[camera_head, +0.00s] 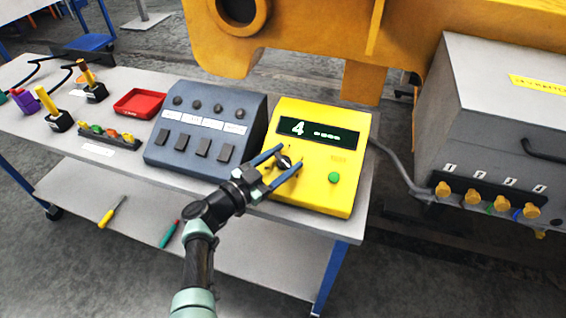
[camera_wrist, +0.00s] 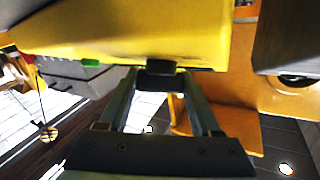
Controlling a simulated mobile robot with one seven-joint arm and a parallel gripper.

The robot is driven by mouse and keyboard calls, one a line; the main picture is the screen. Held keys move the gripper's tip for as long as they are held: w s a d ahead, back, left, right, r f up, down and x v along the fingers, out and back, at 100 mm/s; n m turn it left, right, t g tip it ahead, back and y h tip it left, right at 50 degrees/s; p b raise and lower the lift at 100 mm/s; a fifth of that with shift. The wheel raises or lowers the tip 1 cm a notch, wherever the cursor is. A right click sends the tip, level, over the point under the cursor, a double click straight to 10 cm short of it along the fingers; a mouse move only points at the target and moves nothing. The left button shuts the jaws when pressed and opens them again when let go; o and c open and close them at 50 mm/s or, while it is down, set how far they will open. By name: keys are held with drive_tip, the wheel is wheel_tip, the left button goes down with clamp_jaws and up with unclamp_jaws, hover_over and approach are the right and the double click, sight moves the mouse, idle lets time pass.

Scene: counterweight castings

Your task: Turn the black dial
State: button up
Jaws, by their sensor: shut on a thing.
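The black dial (camera_head: 285,162) sits on the sloped face of a yellow control box (camera_head: 310,192), left of a green button (camera_head: 334,177) and below a dark display (camera_head: 319,131) reading "4" and some dashes. My gripper (camera_head: 284,166) reaches in from the lower left with its two blue-grey fingers on either side of the dial, shut on it. In the wrist view the dial (camera_wrist: 161,67) shows as a dark piece at the fingertips against the yellow box (camera_wrist: 140,35). The dial's pointer is too small to read clearly.
A dark grey box with knobs and switches (camera_head: 203,132) stands close on the left. A red tray (camera_head: 139,103) and coloured tools lie further left on the table. A grey cabinet (camera_head: 500,110) stands at the right, joined by a cable (camera_head: 395,165). A large yellow casting (camera_head: 300,28) stands behind.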

idle(0.4)
drive_tip(key=o, duration=1.4)
drive_tip(key=p+v, duration=0.2)
drive_tip(key=v, duration=1.1)
drive_tip(key=shift+p, duration=0.3)
drive_tip(key=shift+w, duration=0.1)
